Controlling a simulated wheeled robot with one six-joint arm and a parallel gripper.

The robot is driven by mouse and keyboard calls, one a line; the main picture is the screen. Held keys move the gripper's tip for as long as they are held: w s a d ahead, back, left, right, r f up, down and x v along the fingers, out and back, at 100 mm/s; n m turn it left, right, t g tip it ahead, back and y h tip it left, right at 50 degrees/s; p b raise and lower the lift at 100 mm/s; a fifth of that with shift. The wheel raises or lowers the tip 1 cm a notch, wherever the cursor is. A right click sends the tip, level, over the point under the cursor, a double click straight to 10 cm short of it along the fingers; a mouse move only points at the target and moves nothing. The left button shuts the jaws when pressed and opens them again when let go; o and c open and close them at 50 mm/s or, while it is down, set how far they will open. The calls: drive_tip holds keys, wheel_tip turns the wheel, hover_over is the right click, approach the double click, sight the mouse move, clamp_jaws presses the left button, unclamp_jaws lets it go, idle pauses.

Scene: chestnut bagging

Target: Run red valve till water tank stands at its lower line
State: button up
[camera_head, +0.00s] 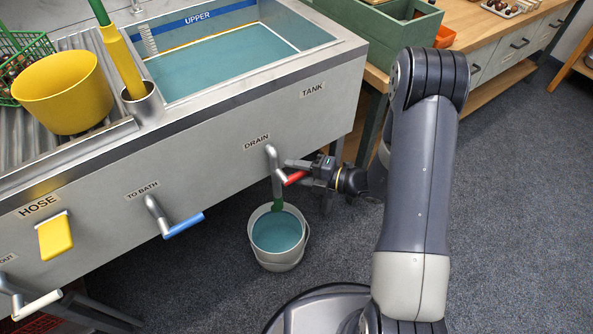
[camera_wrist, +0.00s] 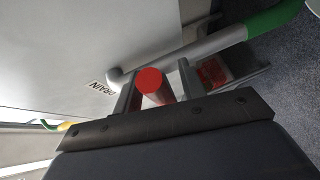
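The water tank (camera_head: 349,48) is a steel basin of teal water (camera_head: 225,62) with a blue UPPER band (camera_head: 197,17) on its back wall. A pale, yellowish line shows just above the water; I cannot read a lower label. The red valve handle (camera_head: 294,177) sits on the DRAIN pipe (camera_head: 272,160) on the tank front. My gripper (camera_head: 303,172) is at this handle. In the wrist view, the red handle (camera_wrist: 152,82) stands between the parted fingers of my gripper (camera_wrist: 160,85), with a small gap on one side. Firm contact is not clear.
A bucket (camera_head: 279,262) of teal water stands on the floor under the drain's green outlet (camera_head: 277,203). A blue TO BATH handle (camera_head: 184,225) and a yellow HOSE handle (camera_head: 55,237) are to the left. A wooden bench (camera_head: 478,30) stands right; the carpet there is clear.

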drive_tip(key=p+v, duration=0.2)
drive_tip(key=v, duration=0.8)
drive_tip(key=shift+d, duration=0.35)
drive_tip(key=shift+s, duration=0.1)
drive_tip(key=b+x, duration=0.2)
drive_tip(key=x, duration=0.8)
drive_tip(key=shift+a+b, duration=0.35)
drive_tip(key=shift+a, duration=0.05)
drive_tip(key=shift+f, duration=0.1)
